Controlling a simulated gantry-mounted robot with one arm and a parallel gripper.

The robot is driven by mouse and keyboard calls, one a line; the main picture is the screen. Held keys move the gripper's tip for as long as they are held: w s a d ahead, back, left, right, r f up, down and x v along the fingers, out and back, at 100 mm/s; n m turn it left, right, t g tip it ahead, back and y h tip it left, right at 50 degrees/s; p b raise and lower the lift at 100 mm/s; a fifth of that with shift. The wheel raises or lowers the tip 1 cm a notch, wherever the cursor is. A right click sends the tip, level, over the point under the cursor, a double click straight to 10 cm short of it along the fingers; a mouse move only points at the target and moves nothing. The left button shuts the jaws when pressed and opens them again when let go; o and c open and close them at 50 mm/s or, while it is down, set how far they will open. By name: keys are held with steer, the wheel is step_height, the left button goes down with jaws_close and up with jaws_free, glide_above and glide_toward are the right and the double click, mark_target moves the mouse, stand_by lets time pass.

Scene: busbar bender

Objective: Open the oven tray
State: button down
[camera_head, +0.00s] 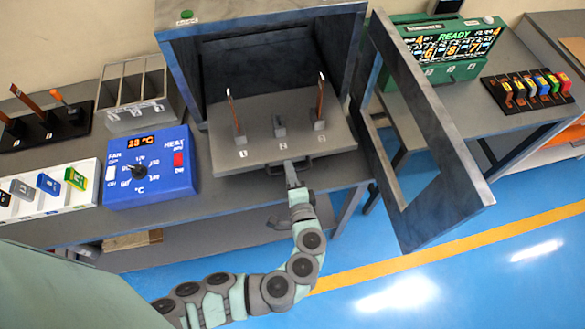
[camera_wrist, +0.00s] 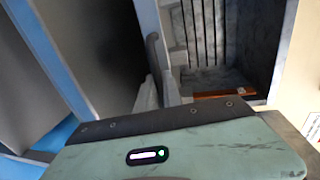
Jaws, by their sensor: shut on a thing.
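The oven (camera_head: 270,70) stands open on the bench, with its framed door (camera_head: 437,190) swung out to the right. The grey oven tray (camera_head: 265,151) sticks out of the oven's front. My gripper (camera_head: 291,172) reaches up from below to the tray's front edge and is shut on the dark tray handle (camera_head: 273,170). The wrist view shows the gripper's fingers (camera_wrist: 158,92) close around the dark handle (camera_wrist: 152,50). The exact finger contact is partly hidden.
A blue control box (camera_head: 150,180) reading 23 °C stands left of the tray, with a slotted grey rack (camera_head: 133,115) behind it. A switch panel (camera_head: 55,185) lies far left. A green display unit (camera_head: 450,50) is on the right bench. Blue floor is clear in front.

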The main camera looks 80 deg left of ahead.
stand_by(0.3)
steer(key=c, duration=1.8)
jaws_free()
steer(key=shift+o, duration=0.2)
steer(key=shift+d, duration=0.1)
steer(key=d+r+b, duration=0.1)
steer(key=d+r, duration=0.1)
steer(key=d, duration=0.8)
steer(key=shift+w+d, duration=0.25)
steer(key=shift+w, duration=0.05)
